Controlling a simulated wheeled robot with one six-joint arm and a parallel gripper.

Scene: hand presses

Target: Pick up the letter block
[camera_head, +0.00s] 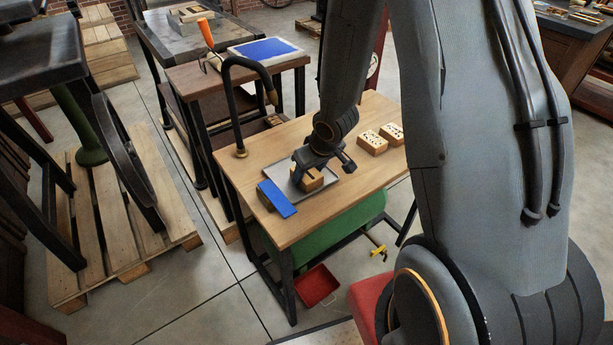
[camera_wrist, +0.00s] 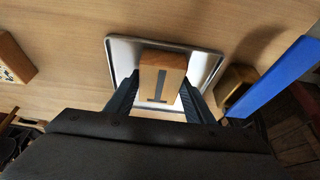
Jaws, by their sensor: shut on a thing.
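The letter block (camera_wrist: 162,75) is a small wooden block with a dark letter shape on it, seen in the wrist view over a silver tray (camera_wrist: 207,62). In the head view the block (camera_head: 313,182) shows at the tray (camera_head: 334,192), partly covered by my gripper. My gripper (camera_head: 308,175) is shut on the block; in the wrist view its two dark fingers (camera_wrist: 160,100) stand on either side of it. I cannot tell whether the block touches the tray.
A blue-topped piece (camera_head: 277,199) lies left of the tray. Two wooden blocks with dark marks (camera_head: 373,143) (camera_head: 393,133) sit at the table's right. A curved black lamp-like arm (camera_head: 236,105) rises at the table's back left. The wooden tabletop (camera_head: 350,215) is clear in front.

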